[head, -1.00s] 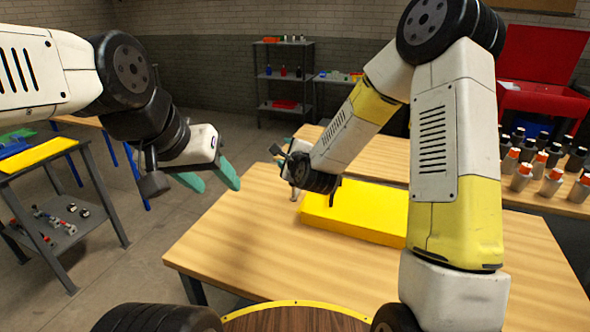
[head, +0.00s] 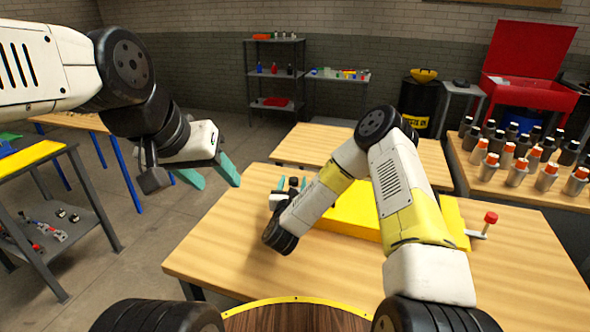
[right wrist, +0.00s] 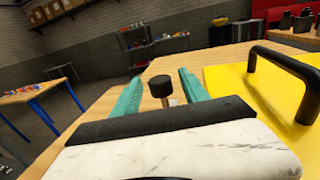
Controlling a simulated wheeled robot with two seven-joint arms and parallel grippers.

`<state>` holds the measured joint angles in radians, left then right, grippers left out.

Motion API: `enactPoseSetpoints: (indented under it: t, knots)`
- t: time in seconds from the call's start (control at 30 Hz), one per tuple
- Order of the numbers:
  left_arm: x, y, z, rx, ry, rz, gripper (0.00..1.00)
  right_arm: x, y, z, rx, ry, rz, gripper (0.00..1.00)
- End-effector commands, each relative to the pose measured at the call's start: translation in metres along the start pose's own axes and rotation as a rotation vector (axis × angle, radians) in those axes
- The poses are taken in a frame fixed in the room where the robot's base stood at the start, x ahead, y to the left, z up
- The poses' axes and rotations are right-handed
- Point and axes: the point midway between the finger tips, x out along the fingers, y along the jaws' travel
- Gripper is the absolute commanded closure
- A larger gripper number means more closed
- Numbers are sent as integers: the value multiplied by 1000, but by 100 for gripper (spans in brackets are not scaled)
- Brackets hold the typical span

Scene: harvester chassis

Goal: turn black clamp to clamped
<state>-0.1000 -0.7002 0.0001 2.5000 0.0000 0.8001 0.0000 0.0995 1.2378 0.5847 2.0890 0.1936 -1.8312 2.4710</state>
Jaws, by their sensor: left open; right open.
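The black clamp's knob (right wrist: 160,87) stands upright on a short pale stem between the two teal fingers of my right gripper (right wrist: 160,77) in the right wrist view. The fingers are open, with a gap on each side of the knob. In the head view the right gripper (head: 292,184) is at the left end of the yellow block, and the clamp is mostly hidden by it. My left gripper (head: 209,174) is open and empty in the air, left of the table.
A yellow block (head: 350,212) lies on the wooden table (head: 225,235); its black handle (right wrist: 285,70) shows in the right wrist view. A red-knobbed clamp (head: 490,218) stands at its right end. Several bottles (head: 520,170) crowd the back right bench. The table's front left is clear.

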Motion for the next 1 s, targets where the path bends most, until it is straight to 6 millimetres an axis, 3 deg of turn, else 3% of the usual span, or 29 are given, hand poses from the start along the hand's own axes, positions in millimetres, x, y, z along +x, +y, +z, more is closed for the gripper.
enactPoseSetpoints:
  t: [0.23, 0.6, 0.87, 1.0]
  knots:
    - [0, 0, 0, 0, 0, 0, 48, 33, 0, 0, -1, -1, 0, 48]
    - [0, 0, 0, 0, 0, 0, 48, 40, 0, 0, -2, 1, 2, 48]
    - [0, 0, 0, 0, 0, 0, 48, 40, 0, 0, -2, 1, 2, 99]
    - [0, 0, 0, 0, 0, 0, 48, 40, 0, 0, -2, 1, 1, 100]
